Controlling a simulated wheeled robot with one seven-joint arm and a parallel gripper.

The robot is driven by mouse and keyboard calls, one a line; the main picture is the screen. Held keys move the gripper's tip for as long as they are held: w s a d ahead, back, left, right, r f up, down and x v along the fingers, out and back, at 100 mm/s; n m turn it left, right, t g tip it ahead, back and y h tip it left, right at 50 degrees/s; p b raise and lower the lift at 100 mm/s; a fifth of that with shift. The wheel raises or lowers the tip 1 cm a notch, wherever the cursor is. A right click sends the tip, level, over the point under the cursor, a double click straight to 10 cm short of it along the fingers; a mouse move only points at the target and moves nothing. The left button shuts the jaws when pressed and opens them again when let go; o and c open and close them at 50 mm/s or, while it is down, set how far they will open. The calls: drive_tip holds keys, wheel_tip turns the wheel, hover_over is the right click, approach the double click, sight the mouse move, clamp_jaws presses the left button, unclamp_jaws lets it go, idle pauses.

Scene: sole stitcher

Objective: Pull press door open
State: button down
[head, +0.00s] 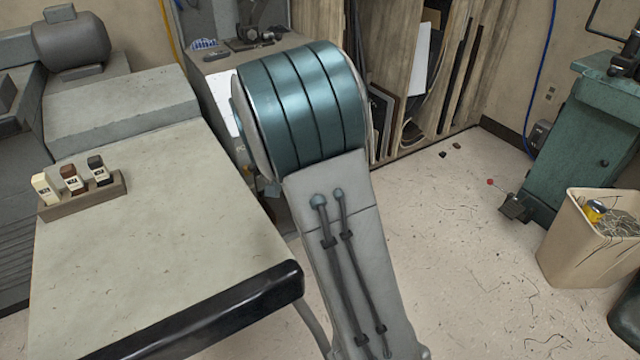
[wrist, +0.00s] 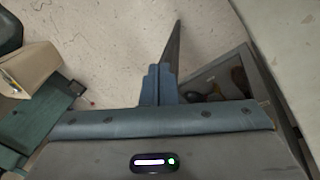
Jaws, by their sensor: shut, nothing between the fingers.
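In the wrist view, my gripper (wrist: 158,70) shows as blue-grey fingers pressed together, with nothing held. A dark, narrow panel (wrist: 174,42) seen nearly edge-on rises just beyond the fingertips; it looks like the press door standing out from the cabinet. I cannot tell whether the fingers touch it. Right of it, a grey cabinet (wrist: 238,62) shows a dark opening with small items inside, partly hidden by my gripper. In the head view, the grey machine (head: 215,62) stands behind my arm, which hides its lower front, the door and my gripper.
A workbench (head: 150,240) with a dark padded front edge fills the left and holds a small rack (head: 85,195) of bottles. A bin (head: 590,245) and a green machine (head: 595,140) stand at the right. The speckled floor (head: 470,270) between is mostly free.

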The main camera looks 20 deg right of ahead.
drive_tip(key=w+f+m+t+h+p, duration=0.1)
drive_tip(key=w+m+h+p, duration=0.2)
drive_tip(key=w, duration=0.8)
drive_tip(key=s+d+f+n+h+b, duration=0.1)
drive_tip(key=d+f+b, duration=0.3)
drive_tip(key=d+f, duration=0.4)
drive_tip(key=shift+s+d+b, duration=0.25)
drive_tip(key=shift+d+b, duration=0.05)
drive_tip(key=shift+b, duration=0.05)
drive_tip(key=shift+f, duration=0.1)
